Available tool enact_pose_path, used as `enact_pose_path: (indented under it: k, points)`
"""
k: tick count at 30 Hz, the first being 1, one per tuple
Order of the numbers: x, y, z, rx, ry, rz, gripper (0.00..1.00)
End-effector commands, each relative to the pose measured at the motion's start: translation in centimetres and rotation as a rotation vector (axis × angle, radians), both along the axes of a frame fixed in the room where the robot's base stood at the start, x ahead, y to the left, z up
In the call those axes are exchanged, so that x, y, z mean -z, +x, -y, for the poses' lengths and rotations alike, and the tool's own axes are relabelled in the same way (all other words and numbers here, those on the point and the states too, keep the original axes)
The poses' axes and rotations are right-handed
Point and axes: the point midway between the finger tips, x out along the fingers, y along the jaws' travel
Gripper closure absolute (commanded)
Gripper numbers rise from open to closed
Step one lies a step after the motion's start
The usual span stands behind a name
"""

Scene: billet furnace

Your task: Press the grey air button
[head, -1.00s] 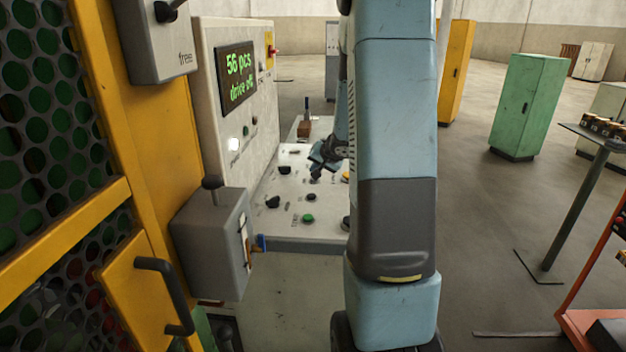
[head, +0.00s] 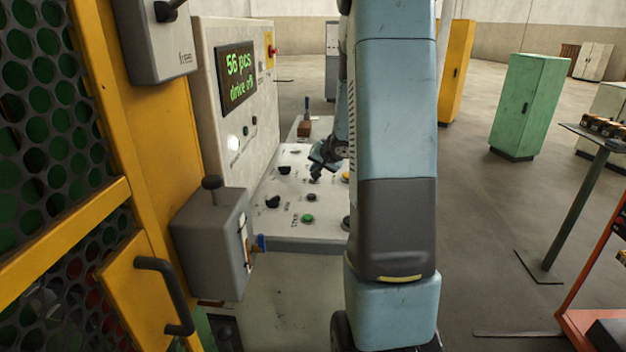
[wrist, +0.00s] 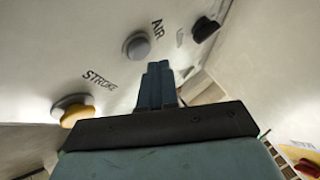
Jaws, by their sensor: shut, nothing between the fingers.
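The grey air button (wrist: 137,46) is a round cap on the pale panel, beside the printed word AIR in the wrist view. My gripper (wrist: 158,66) is shut and empty, with its blue fingertips just below and to the right of the button in that picture. A gap shows between them in the image; whether they touch the panel I cannot tell. In the head view my gripper (head: 316,172) is low over the sloping control desk (head: 300,228), and I cannot make out the grey button there.
A yellow button (wrist: 73,110) marked STROKE and a black knob (wrist: 205,28) flank the air button. A green button (head: 308,218) and several dark knobs share the desk. A lit display (head: 237,78) stands behind it. A grey lever box (head: 212,243) is at the near left.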

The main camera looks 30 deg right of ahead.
Motion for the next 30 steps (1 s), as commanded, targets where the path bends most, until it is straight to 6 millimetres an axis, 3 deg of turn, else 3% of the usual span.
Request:
enact_pose_path:
  k: [30]
  points:
    - [0.84, -0.21, -0.05, -0.001, 0.0, -0.001, 1.0]
